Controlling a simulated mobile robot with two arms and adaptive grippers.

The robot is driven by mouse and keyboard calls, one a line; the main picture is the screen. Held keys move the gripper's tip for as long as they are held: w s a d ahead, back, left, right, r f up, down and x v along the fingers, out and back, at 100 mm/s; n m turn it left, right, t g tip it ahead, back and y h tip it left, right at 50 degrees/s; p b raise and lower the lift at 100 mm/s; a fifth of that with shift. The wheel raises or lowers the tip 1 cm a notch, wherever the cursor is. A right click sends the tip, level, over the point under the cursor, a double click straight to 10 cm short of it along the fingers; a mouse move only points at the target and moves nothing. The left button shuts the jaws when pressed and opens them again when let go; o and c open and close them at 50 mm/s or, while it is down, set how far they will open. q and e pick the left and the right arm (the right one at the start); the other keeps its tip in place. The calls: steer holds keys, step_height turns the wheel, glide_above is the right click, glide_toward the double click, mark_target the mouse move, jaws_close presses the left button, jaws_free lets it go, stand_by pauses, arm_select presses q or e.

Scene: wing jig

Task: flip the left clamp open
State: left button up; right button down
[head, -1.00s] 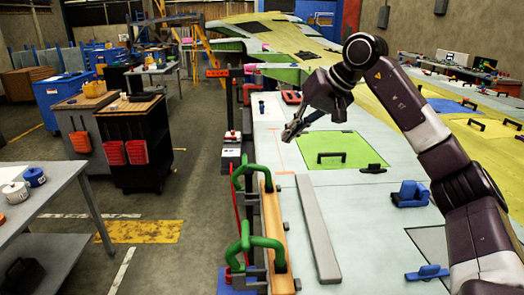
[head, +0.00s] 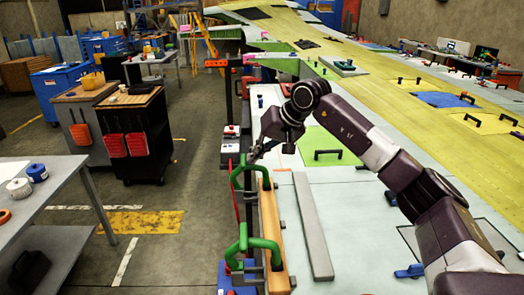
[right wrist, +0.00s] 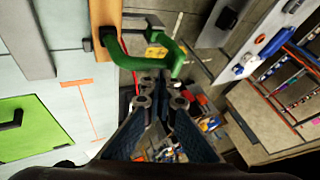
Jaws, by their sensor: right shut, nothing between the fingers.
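Two green toggle clamps stand on the left edge of the table: a far one (head: 236,178) and a near one (head: 262,242). Each has a looped green handle beside a long wooden strip (head: 269,217). My right gripper (head: 256,154) is shut and empty, just above and behind the far clamp's handle. In the right wrist view the shut fingertips (right wrist: 160,86) are close to the green handle (right wrist: 132,60); I cannot tell whether they touch. My left gripper is not in view.
A grey bar (head: 313,228) lies right of the wooden strip. The floor aisle left of the table is clear. A dark cabinet (head: 135,140) stands across it.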

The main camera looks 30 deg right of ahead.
steer(key=shift+d, duration=0.1)
stand_by(0.3)
steer(key=shift+w+a+r, duration=0.15)
steer(key=shift+a, duration=0.25)
steer(key=shift+w+a+r, duration=0.1)
steer(key=shift+w+a, duration=0.05)
steer(key=shift+a, duration=0.05)
steer(key=shift+w+a+r, duration=0.15)
steer(key=shift+w+a, duration=0.2)
steer(key=shift+a, duration=0.4)
steer(key=w+a+f+h, duration=0.1)
steer(key=w+a+f, duration=0.1)
steer(key=a, duration=0.4)
steer(key=w+a+f+g+h, duration=0.1)
steer(key=w+a+f, duration=0.2)
steer(key=a, duration=0.3)
steer(key=shift+w+f+n, duration=0.25)
steer(key=shift+w+n, duration=0.05)
steer(key=shift+w, duration=0.1)
steer(key=shift+d, duration=0.1)
